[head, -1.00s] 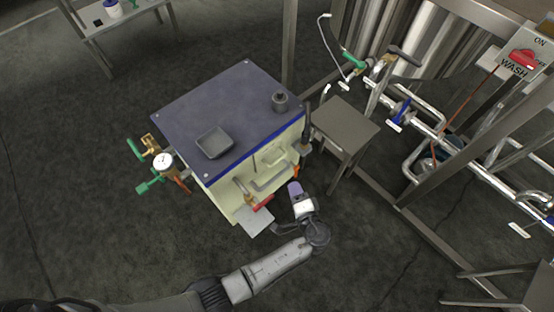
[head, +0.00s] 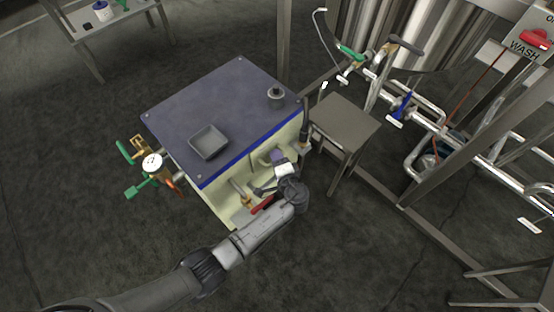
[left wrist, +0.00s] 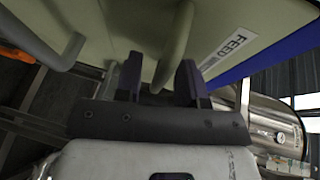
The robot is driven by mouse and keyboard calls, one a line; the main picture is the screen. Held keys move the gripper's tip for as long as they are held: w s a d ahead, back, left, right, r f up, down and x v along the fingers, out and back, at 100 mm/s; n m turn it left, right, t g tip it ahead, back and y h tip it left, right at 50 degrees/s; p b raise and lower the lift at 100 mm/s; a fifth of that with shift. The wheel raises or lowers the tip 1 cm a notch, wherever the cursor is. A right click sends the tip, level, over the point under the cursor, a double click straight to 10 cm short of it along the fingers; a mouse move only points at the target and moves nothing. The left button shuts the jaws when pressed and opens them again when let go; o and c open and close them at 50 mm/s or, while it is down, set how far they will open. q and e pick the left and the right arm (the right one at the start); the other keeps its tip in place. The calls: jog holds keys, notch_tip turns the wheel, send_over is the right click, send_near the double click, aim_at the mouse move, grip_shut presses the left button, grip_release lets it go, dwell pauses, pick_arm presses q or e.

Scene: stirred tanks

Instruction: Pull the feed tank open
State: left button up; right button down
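The feed tank is a cream box (head: 205,205) with a dark blue top, standing on the floor in the middle of the head view. Its cream front also fills the top of the left wrist view, with a "FEED" label (left wrist: 228,48). A cream bar handle (left wrist: 180,40) stands out from that front. My left gripper (head: 272,163) is at the front of the tank. In the left wrist view its two dark fingers (left wrist: 160,72) are apart, with the handle's bar reaching between them. Contact cannot be told. My right gripper is not in view.
A red-handled valve (head: 262,204) is on the tank front, close to my left arm. A gauge (head: 152,161) and green valves are on the left side. A small grey table (head: 345,122) stands close at right. The floor in front is clear.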

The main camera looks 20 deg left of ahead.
pick_arm(q)
jog(key=shift+c, duration=0.5)
grip_shut()
